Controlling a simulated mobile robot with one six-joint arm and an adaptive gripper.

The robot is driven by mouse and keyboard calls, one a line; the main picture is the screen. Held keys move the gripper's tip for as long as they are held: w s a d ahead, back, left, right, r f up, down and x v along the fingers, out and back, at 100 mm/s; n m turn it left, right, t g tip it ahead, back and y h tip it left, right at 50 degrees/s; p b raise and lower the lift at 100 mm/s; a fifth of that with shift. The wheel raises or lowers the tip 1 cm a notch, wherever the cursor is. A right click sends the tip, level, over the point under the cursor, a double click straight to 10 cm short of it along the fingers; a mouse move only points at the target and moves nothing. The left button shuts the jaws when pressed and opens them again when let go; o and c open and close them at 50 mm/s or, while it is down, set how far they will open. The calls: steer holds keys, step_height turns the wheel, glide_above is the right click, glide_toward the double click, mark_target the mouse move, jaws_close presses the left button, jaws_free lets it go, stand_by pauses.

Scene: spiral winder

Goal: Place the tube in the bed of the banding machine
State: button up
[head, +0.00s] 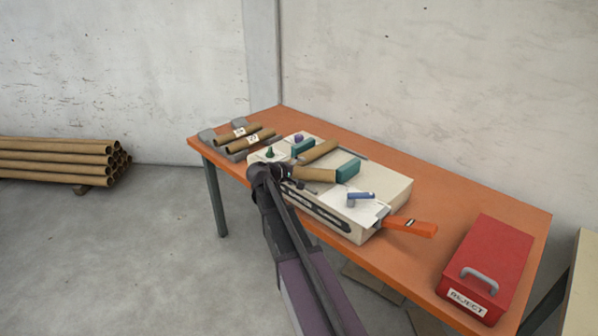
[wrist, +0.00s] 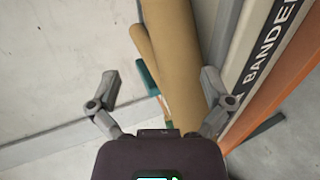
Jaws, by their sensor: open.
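The banding machine (head: 385,182) is a cream box on the table. It also shows in the wrist view, where its side reads "BANDER" (wrist: 268,45). A brown tube (head: 314,174) lies on its top at the near side, its right end by a teal block (head: 348,170). A second brown tube (head: 318,152) lies farther back near another teal block (head: 303,148). My gripper (head: 270,172) is at the left end of the nearer tube. In the wrist view its fingers (wrist: 160,80) are spread open on either side of a large tube (wrist: 180,55); contact cannot be told.
Labelled tubes (head: 252,142) lie on grey supports at the table's left end. A red REJECT box (head: 487,265) stands at the right. An orange handle (head: 410,227) sticks out from the machine. The orange table (head: 455,205) is clear behind the handle. Stacked tubes (head: 60,160) lie at far left.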

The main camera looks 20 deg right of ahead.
steer(key=shift+r, duration=0.1)
steer(key=shift+r+p, duration=0.35)
steer(key=shift+p, duration=0.05)
steer(key=p+v, duration=0.4)
steer(key=v, duration=0.8)
steer(key=shift+s+f, duration=0.1)
steer(key=shift+f, duration=0.05)
steer(key=s+a+f+m+g+y, duration=0.1)
steer(key=s+a+f+y, duration=0.2)
steer(key=s, duration=0.4)
steer(key=s+a+f+m+g+y, duration=0.1)
steer(key=s+a+f+g+y, duration=0.1)
steer(key=s+a+f+y, duration=0.2)
steer(key=s+a+f+m+g+y, duration=0.1)
steer(key=s+a+f+y, duration=0.3)
steer(key=s, duration=0.7)
steer(key=shift+a+f+m+g+y, duration=0.3)
steer(key=shift+a+m+y, duration=0.2)
steer(key=shift+a+y, duration=0.3)
